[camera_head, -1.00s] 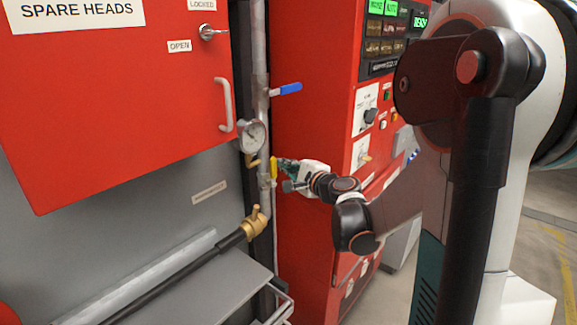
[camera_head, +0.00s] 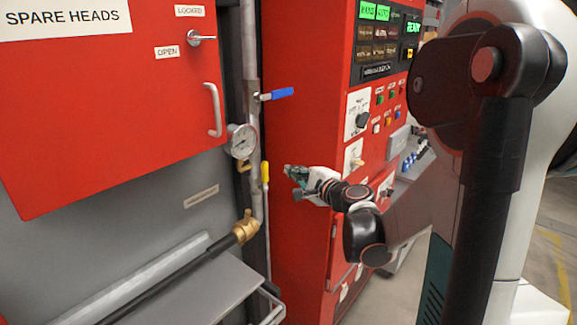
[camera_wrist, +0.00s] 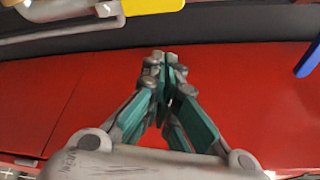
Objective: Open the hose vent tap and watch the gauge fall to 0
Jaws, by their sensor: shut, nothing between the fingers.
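The small tap with a yellow handle (camera_head: 265,172) sits on the grey vertical pipe, below the gauge. Its handle stands upright along the pipe in the head view. A yellow piece, apparently this handle (camera_wrist: 150,6), shows at the top edge of the wrist view. The round white-faced gauge (camera_head: 241,142) is on the pipe's left side; its reading is too small to tell. My gripper (camera_head: 288,170) is to the right of the yellow handle, with a gap between them. In the wrist view its fingertips (camera_wrist: 165,65) are together and empty.
A blue lever (camera_head: 276,94) juts right from the pipe above; it also shows in the wrist view (camera_wrist: 309,57). A brass hose coupling (camera_head: 246,227) is below. The red control cabinet (camera_head: 305,110) stands close behind my gripper. A red spare-heads cabinet (camera_head: 110,120) is left.

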